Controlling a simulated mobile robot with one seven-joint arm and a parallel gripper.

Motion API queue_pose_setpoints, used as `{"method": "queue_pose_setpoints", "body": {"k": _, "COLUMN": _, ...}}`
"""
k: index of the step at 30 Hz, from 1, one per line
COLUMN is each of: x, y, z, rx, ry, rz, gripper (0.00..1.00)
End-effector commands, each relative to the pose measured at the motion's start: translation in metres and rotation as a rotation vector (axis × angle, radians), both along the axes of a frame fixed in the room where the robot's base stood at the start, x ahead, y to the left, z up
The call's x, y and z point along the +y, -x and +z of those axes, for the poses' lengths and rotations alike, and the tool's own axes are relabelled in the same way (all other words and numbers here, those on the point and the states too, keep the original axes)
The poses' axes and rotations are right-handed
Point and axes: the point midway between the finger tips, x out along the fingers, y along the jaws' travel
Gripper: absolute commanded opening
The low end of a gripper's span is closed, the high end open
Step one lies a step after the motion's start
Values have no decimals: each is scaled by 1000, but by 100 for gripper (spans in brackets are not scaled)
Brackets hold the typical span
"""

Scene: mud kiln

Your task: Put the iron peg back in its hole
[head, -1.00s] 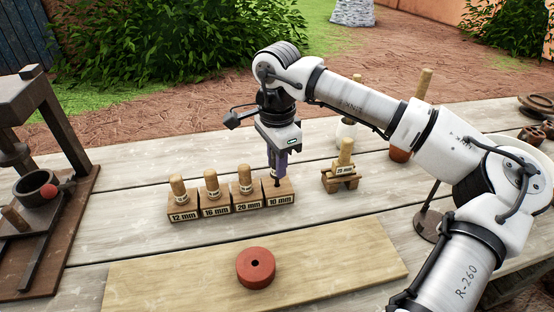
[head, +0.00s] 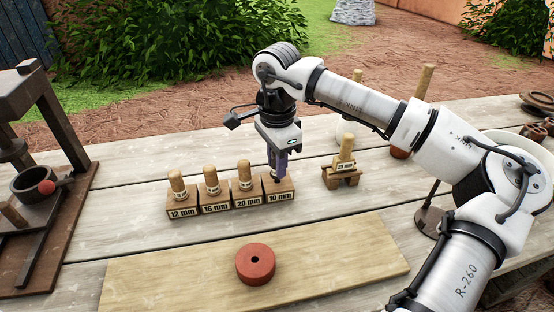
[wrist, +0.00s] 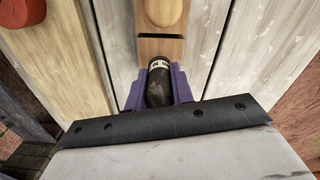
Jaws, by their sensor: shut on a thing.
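My gripper (head: 278,167) points down over the 10 mm block (head: 280,196), at the right end of a row of wooden blocks. Its purple fingers are shut on the dark iron peg (wrist: 159,86), which has a pale label band and lies between them in the wrist view. The peg's lower end is at the top of the 10 mm block. The hole is hidden, so I cannot tell how deep the peg sits.
Wooden-handled pegs stand in the 12 mm (head: 183,211), 16 mm (head: 215,208) and 20 mm (head: 247,202) blocks, close beside my gripper. A 25 mm peg on a small stand (head: 342,179) is to the right. A red disc (head: 255,264) lies on the front board (head: 170,280).

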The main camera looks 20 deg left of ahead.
Motion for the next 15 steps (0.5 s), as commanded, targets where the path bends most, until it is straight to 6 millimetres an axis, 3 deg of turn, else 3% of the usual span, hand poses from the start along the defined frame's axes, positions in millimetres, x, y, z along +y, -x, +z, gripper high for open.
{"method": "queue_pose_setpoints", "body": {"k": 15, "x": 0, "y": 0, "z": -7, "rx": 0, "ry": 0, "rz": 0, "gripper": 0}}
